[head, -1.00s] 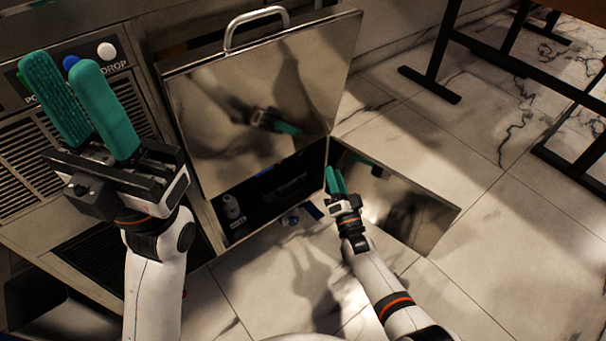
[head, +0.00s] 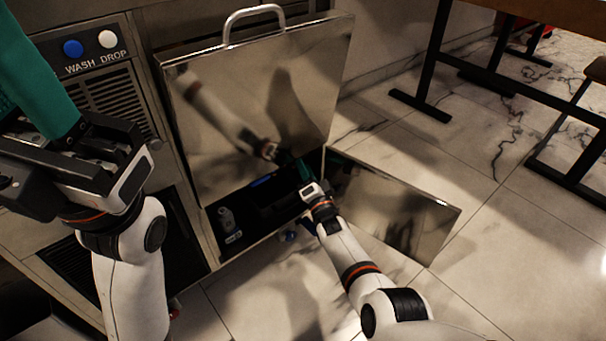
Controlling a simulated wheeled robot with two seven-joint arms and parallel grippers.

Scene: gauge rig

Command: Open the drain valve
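I cannot pick out the drain valve for certain. A small blue part (head: 289,236) sits low, just outside the cabinet opening (head: 252,205), next to my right forearm; it is too small to identify. My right gripper (head: 304,170) reaches into the right side of the opening. Its teal fingers are dim and partly hidden, so I cannot tell whether they are apart or what they touch. My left gripper (head: 38,75) is large at the left edge, away from the opening. Its fingers are cut off by the frame, and their gap is not clear.
A shiny steel panel with a handle (head: 262,85) stands above the opening. A low steel door (head: 395,205) is swung out to the right. A pale bottle (head: 227,218) stands inside. Blue WASH (head: 72,48) and white DROP (head: 107,39) buttons are upper left.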

